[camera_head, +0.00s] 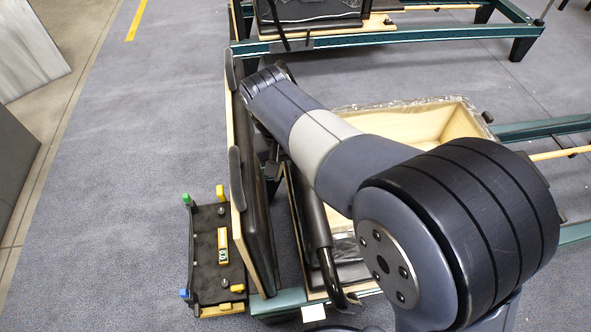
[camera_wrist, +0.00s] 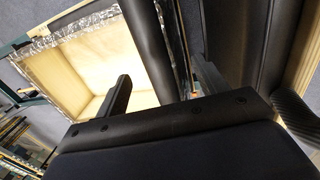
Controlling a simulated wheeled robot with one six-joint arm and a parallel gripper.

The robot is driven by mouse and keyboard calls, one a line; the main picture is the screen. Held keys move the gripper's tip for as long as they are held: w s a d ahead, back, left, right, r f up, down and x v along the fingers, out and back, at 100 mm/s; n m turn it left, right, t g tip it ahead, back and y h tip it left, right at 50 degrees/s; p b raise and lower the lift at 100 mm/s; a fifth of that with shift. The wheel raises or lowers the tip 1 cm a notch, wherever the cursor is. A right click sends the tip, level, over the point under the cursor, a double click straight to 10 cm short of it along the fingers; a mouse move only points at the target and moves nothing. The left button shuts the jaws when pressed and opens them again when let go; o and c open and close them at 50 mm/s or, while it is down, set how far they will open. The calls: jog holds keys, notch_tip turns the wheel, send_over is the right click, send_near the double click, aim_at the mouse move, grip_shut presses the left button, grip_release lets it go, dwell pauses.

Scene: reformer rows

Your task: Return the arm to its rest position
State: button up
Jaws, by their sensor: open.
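My gripper (camera_wrist: 160,82) shows in the wrist view as two dark fingers standing apart on a black palm bar. It is open, and I see nothing held between the fingers. A black padded roll (camera_wrist: 148,40) lies beyond the gap between them. In the head view my arm (camera_head: 345,160) reaches from the lower right up and left over the reformer, with its far joint near the upper middle. My gripper is hidden there behind the arm.
A pale wooden box (camera_head: 420,122) with a foil-like rim lies behind my arm; the wrist view shows it at left (camera_wrist: 75,75). A tall black padded board (camera_head: 258,190) stands close left of the arm. A black tray (camera_head: 208,255) lies lower left. Blue-grey carpet (camera_head: 150,130) is clear at left.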

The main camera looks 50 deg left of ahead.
aim_at(303, 189)
jog(key=f, duration=0.3)
jog(key=w+f, duration=0.1)
jog(key=f, duration=0.2)
jog(key=w+d+f, duration=0.1)
jog(key=f, duration=0.3)
jog(key=shift+w+d+f+p, duration=0.15)
jog(key=shift+w+p, duration=0.15)
jog(key=shift+w, duration=0.05)
jog(key=shift+w+d+r, duration=0.25)
jog(key=shift+w+d, duration=0.1)
jog(key=shift+w, duration=0.35)
jog(key=shift+r, duration=0.1)
